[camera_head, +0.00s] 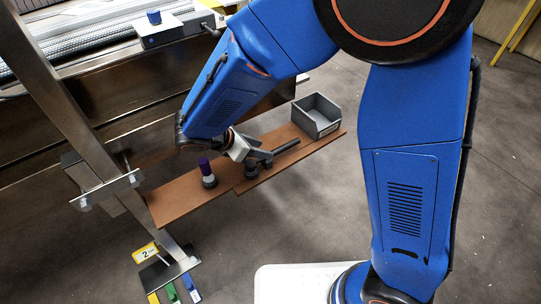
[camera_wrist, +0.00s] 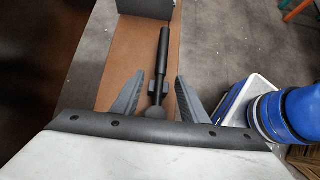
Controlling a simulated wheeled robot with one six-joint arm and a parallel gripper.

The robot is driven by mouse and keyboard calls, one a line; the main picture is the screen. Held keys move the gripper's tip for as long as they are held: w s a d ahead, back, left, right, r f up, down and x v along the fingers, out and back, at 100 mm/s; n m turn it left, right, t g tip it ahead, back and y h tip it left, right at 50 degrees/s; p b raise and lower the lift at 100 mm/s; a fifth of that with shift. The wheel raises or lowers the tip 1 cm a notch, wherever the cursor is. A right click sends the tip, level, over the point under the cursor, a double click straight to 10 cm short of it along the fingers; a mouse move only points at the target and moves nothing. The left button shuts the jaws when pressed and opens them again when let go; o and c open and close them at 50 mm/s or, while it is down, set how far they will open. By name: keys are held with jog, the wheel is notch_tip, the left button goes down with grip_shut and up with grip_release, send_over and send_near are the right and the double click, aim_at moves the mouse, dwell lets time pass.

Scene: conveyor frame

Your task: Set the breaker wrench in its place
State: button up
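A dark breaker wrench (camera_wrist: 163,52) lies along the brown shelf board (camera_wrist: 127,50), its handle pointing toward the grey bin. In the wrist view it runs between the two fingers of my gripper (camera_wrist: 160,76), with a visible gap on each side. The fingers are open. In the head view my gripper (camera_head: 256,158) is low over the middle of the board, and the wrench's handle (camera_head: 287,147) sticks out to its right. The wrench's other end is partly hidden by my gripper in the head view. I cannot tell which spot is its place.
A grey open bin (camera_head: 318,117) stands at the board's right end. A purple-topped cylinder (camera_head: 206,172) stands on the board left of my gripper. A metal frame post (camera_head: 85,135) rises at the left. A control box with a blue knob (camera_head: 155,22) is behind.

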jog(key=shift+s+f+x, duration=0.1)
jog(key=shift+x, duration=1.5)
jog(key=shift+s+f+x, duration=0.15)
jog(key=shift+x, duration=1.5)
jog(key=shift+a, duration=0.15)
grip_shut()
